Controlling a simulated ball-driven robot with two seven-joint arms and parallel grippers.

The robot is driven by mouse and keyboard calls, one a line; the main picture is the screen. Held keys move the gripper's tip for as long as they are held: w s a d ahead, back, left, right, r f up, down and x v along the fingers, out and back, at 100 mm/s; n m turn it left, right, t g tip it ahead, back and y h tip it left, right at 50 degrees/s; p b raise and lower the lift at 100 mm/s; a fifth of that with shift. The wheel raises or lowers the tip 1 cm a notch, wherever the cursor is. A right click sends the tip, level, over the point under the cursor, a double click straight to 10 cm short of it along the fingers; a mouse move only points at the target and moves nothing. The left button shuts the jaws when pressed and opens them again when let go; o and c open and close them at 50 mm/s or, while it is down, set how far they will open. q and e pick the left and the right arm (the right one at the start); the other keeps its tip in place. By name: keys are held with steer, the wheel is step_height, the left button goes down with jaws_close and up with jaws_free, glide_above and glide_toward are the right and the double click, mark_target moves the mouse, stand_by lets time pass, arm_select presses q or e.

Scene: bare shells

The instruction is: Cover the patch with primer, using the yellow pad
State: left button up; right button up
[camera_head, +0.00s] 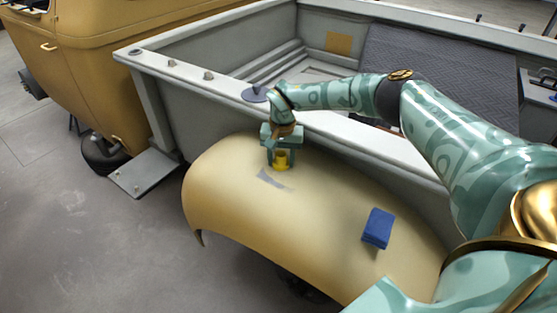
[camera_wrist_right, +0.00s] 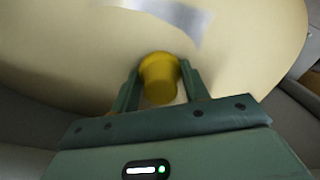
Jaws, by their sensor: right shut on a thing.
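My right gripper (camera_head: 281,155) is shut on the yellow pad (camera_head: 281,161) and points down at the tan curved fender (camera_head: 325,205). In the right wrist view the round yellow pad (camera_wrist_right: 159,72) sits between the two fingers. The patch (camera_head: 270,179) is a grey area on the fender, just in front of and left of the pad. It also shows in the right wrist view (camera_wrist_right: 196,20), beyond the pad. The pad is beside the patch, close to the fender; I cannot tell whether it touches. My left gripper is not in view.
A blue block (camera_head: 378,228) rests on the fender's right part. The grey truck-bed wall (camera_head: 215,105) rises behind the fender, with a dark round disc (camera_head: 254,94) on its rim. A tan vehicle body (camera_head: 95,65) stands at the left. The floor (camera_head: 90,240) at the front left is clear.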

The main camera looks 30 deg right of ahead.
steer(key=r+p, duration=0.1)
steer(key=r, duration=0.1)
steer(key=w+d+r+p, duration=0.1)
steer(key=r+p, duration=0.2)
steer(key=r, duration=0.1)
steer(key=shift+w+d+r+p, duration=0.2)
steer(key=shift+d+r+p, duration=0.05)
steer(key=shift+r+p, duration=0.15)
steer(key=shift+s+d, duration=0.15)
steer(key=shift+d, duration=0.2)
steer(key=shift+s+d+f, duration=0.1)
steer(key=shift+f, duration=0.15)
steer(key=shift+r+p, duration=0.4)
steer(key=shift+a+r+p, duration=0.2)
steer(key=shift+r+p, duration=0.7)
steer(key=shift+r, duration=0.15)
steer(key=shift+f, duration=0.1)
